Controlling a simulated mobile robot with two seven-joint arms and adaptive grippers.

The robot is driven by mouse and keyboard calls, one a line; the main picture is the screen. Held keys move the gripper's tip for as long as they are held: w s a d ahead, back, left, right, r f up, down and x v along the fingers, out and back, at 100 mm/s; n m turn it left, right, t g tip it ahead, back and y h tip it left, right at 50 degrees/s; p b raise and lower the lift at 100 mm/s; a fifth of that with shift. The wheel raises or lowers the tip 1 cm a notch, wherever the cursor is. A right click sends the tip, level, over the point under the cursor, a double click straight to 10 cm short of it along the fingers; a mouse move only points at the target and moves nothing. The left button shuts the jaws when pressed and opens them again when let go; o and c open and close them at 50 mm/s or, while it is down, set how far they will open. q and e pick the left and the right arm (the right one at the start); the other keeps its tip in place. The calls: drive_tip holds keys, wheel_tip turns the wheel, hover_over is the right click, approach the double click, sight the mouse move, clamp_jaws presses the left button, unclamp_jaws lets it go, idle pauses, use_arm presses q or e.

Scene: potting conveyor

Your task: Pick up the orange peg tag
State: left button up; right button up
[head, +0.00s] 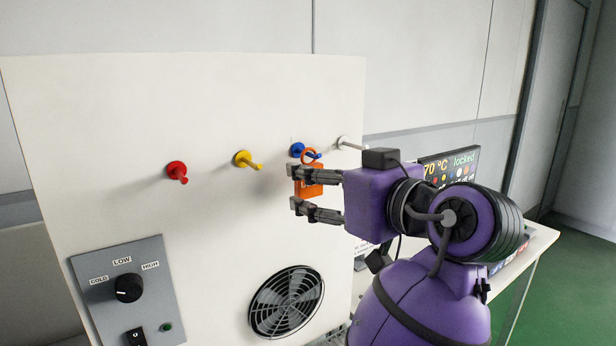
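The orange peg tag (311,190) is a small block with an orange ring at its top. It hangs at the blue peg (297,149) on the white panel. My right gripper (294,189) comes in from the right with its fingers spread, one above the other. The upper finger crosses in front of the tag's upper part. The lower finger is just below the tag's bottom edge. Whether either finger touches the tag cannot be told. My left gripper is not in view.
The white panel (90,130) also carries a red peg (176,170), a yellow peg (244,160) and a white peg (346,143). Lower down are a dial plate (105,290) and a round fan grille (286,302). A dark display (455,160) stands behind my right arm.

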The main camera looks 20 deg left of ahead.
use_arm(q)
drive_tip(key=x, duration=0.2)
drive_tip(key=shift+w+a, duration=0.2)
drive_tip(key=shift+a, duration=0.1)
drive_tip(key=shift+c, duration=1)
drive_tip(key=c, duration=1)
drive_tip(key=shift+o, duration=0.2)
